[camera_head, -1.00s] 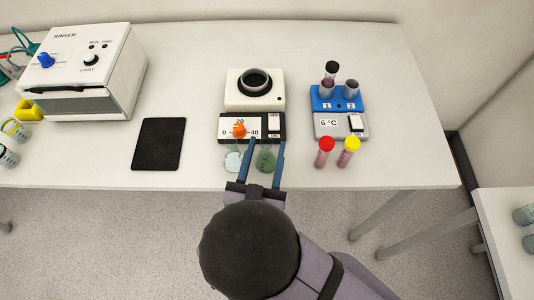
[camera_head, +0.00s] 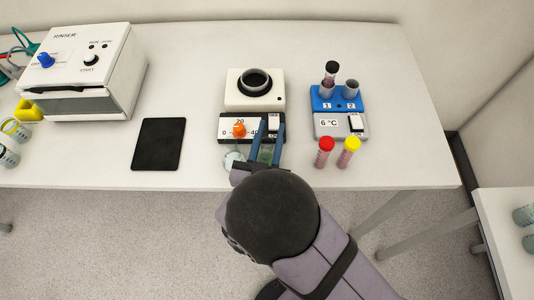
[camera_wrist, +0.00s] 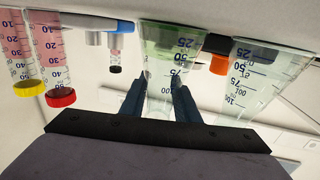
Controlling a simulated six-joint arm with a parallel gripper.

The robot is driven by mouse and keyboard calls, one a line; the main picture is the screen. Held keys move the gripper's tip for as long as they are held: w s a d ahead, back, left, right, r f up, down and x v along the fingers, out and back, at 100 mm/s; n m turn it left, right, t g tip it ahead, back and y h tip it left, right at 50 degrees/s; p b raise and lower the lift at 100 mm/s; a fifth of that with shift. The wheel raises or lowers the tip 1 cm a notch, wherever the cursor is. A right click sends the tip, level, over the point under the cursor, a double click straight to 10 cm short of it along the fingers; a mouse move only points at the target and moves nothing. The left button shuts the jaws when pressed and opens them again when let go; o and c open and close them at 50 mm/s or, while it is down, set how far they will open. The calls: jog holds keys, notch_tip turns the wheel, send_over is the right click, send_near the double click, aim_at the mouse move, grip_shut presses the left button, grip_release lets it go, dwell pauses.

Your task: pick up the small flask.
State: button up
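A small flask with green liquid (camera_head: 265,153) stands near the table's front edge, before the black-fronted hotplate. In the wrist view, where things appear upside down, the green flask (camera_wrist: 168,45) shows between my fingers. My gripper (camera_head: 270,125) is open, with one blue finger on each side of the green flask. In the wrist view my gripper (camera_wrist: 162,80) straddles its narrower part; I cannot tell whether either finger touches the glass. A second flask with pale contents (camera_head: 233,160) stands just to the left, outside my fingers; it looks wider in the wrist view (camera_wrist: 255,72).
The hotplate (camera_head: 225,127) with an orange knob (camera_head: 239,130) is close behind. A red-capped tube (camera_head: 325,152) and a yellow-capped tube (camera_head: 348,152) stand to the right, before the blue tube block (camera_head: 325,98). A black pad (camera_head: 158,145) lies left, with bare table around it.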

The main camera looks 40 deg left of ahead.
grip_shut()
jog(key=shift+r, duration=0.1)
jog(key=shift+r+b, duration=0.5)
jog(key=shift+r, duration=4.4)
jog(key=w+d+f+m+t+h+p, duration=0.1)
jog(key=w+d+f+m+h+p, duration=0.2)
jog(key=w, duration=0.4)
jog(key=w+a+r+p, duration=0.25)
jog(key=w+a, duration=0.45)
jog(key=a, duration=0.4)
jog(key=a+r+n+g+y, duration=0.1)
jog(key=a+r+n+y, duration=0.2)
jog(key=a, duration=0.7)
jog(key=shift+s+r, duration=0.4)
jog(key=shift+r, duration=0.45)
